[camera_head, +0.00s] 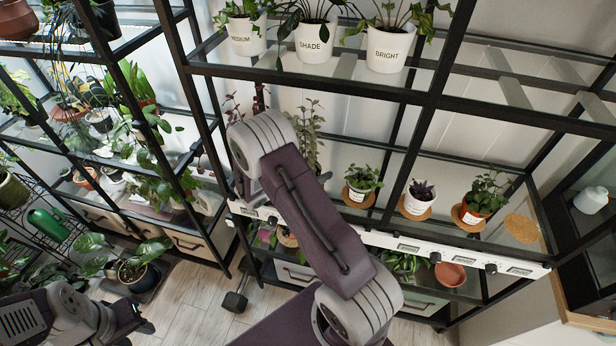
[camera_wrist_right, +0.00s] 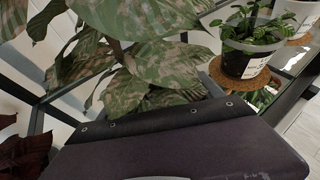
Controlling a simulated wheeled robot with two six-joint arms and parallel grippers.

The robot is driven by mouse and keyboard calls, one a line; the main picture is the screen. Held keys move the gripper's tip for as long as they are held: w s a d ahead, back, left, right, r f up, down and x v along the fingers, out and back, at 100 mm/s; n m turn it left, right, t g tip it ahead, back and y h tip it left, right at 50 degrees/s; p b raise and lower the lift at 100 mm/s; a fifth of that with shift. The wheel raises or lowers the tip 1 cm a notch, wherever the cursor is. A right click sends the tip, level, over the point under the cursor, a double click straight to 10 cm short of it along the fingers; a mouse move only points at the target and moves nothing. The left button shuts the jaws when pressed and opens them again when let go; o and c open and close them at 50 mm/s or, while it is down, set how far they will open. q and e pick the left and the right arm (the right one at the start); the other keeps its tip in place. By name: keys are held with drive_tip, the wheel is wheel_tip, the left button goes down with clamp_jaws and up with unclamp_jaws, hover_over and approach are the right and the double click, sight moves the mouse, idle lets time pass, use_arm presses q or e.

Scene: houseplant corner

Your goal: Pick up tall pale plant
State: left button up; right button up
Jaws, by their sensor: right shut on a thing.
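The tall pale plant (camera_head: 308,135) rises behind my right arm on the middle shelf; its pot is hidden by the arm. In the right wrist view its broad, mottled pale green leaves (camera_wrist_right: 150,60) fill the upper middle, right beyond the gripper. My right gripper, whose dark edge (camera_wrist_right: 155,118) crosses the wrist view, is shut on this plant; its fingertips are covered in the head view. My left gripper (camera_head: 138,325) is low at the left, over the floor and away from the shelves. Its finger opening is not clear.
A potted plant on a cork mat (camera_head: 362,183) stands just right of the pale plant, with two more potted plants (camera_head: 420,195) (camera_head: 481,200) farther right. A dark red plant (camera_head: 258,97) is close on the left. Labelled white pots (camera_head: 313,45) fill the shelf above. Black posts frame the shelf.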

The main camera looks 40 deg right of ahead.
sight(316, 169)
drive_tip(key=shift+d+r, duration=0.1)
drive_tip(key=shift+r, duration=0.3)
drive_tip(key=r, duration=0.2)
drive_tip(key=s+r, duration=0.1)
drive_tip(key=r, duration=0.1)
drive_tip(key=s+r, duration=0.6)
drive_tip(key=s, duration=0.4)
drive_tip(key=shift+s+d+b, duration=0.15)
drive_tip(key=shift+s+b, duration=0.2)
drive_tip(key=shift+b, duration=0.05)
